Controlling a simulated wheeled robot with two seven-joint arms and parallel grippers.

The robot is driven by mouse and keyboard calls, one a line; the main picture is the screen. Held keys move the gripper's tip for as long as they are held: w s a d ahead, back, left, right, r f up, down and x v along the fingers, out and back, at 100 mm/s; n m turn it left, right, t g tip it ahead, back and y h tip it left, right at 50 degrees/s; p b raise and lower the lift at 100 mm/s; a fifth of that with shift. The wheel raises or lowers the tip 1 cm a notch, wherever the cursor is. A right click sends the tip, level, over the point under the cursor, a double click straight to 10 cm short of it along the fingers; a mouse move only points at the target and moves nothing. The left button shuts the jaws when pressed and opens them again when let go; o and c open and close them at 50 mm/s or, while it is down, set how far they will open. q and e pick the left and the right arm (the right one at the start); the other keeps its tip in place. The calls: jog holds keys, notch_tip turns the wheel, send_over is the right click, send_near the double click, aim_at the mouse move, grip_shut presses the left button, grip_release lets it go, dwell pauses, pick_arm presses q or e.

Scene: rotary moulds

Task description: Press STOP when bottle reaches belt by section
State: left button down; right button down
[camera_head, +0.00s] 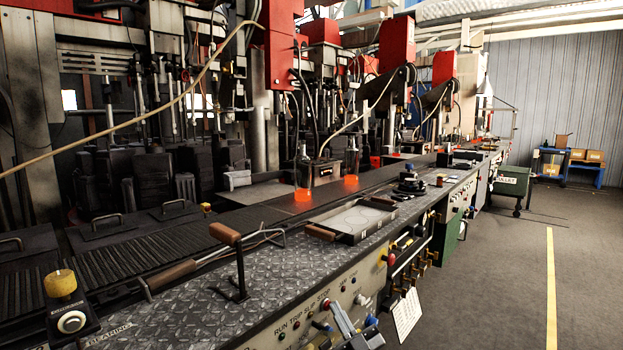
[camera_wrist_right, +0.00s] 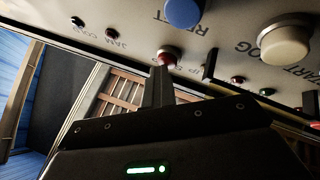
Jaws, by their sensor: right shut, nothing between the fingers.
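Two clear glass bottles with glowing orange bases, a nearer one (camera_head: 303,172) and a farther one (camera_head: 351,158), stand upright on the dark belt (camera_head: 255,213). A red button (camera_head: 326,303) sits by the STOP lettering on the machine's front panel (camera_head: 275,345). My right gripper (camera_head: 336,306) is shut and empty, low in front of this panel, just right of that button. In the right wrist view, the shut fingertips (camera_wrist_right: 163,70) are at a red button (camera_wrist_right: 168,57); I cannot tell whether they touch it. My left gripper is not in view.
A blue button (camera_wrist_right: 184,12) and a white button (camera_wrist_right: 285,44) are near the fingers. A wooden-handled tool (camera_head: 172,275), a metal tray (camera_head: 352,222) and a yellow-topped knob (camera_head: 61,284) are on the bench. The floor (camera_head: 480,290) at right is clear.

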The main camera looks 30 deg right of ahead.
jog(key=shift+s+d+f+p, duration=0.1)
jog(key=shift+s+d+p, duration=0.2)
jog(key=shift+s, duration=0.65)
jog(key=shift+s+d+p, duration=0.25)
jog(key=shift+s+p, duration=0.05)
jog(key=shift+s, duration=0.65)
jog(key=shift+s+d+f+p, duration=0.1)
jog(key=shift+s+d+p, duration=0.2)
jog(key=shift+s, duration=0.65)
